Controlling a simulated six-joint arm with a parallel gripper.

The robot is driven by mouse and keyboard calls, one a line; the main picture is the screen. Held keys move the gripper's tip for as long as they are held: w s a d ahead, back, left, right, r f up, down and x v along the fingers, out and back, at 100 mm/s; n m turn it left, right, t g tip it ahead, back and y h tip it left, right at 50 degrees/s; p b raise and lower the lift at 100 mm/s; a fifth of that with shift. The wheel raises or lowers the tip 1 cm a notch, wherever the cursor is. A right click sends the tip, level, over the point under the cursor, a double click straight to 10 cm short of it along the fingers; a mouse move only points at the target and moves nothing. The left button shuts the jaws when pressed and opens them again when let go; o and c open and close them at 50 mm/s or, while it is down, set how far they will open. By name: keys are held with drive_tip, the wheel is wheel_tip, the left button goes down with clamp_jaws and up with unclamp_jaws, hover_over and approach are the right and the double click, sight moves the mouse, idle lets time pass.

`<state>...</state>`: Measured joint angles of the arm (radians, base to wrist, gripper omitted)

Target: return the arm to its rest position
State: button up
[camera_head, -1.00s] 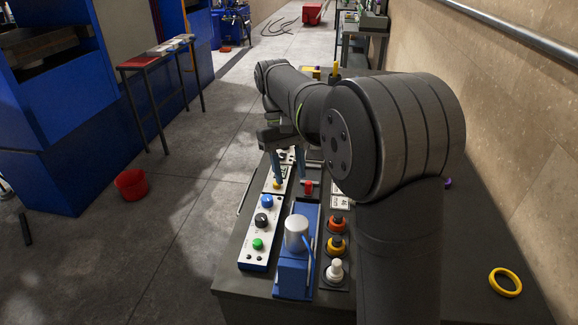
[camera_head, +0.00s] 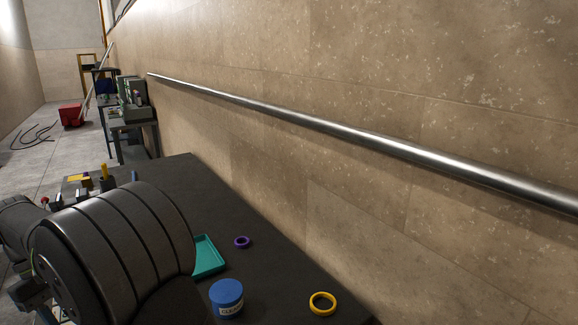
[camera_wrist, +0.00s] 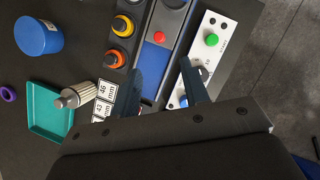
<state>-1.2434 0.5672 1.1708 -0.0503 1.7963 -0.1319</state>
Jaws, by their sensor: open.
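My gripper (camera_wrist: 161,66) is open in the wrist view, its two dark fingers apart with nothing held between them. It hangs over the bench, above a blue fixture (camera_wrist: 154,58) with a red knob and beside a white control panel (camera_wrist: 221,24). The panel's green button shows clearly; a finger partly covers its dark knob and blue button. In the head view, my arm's large grey joint fills the lower left. The gripper's fingers cannot be made out there.
A teal tray (camera_head: 207,258), purple ring (camera_head: 242,242), blue jar (camera_head: 227,298) and yellow ring (camera_head: 322,303) are on the dark bench (camera_head: 172,173). A knurled metal piece (camera_wrist: 80,96) shows by the tray. A wall with a metal rail (camera_head: 345,134) borders the bench.

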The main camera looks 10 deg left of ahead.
drive_tip(key=x, duration=1.5)
drive_tip(key=shift+f, duration=0.2)
drive_tip(key=shift+a, duration=0.1)
drive_tip(key=shift+r, duration=0.15)
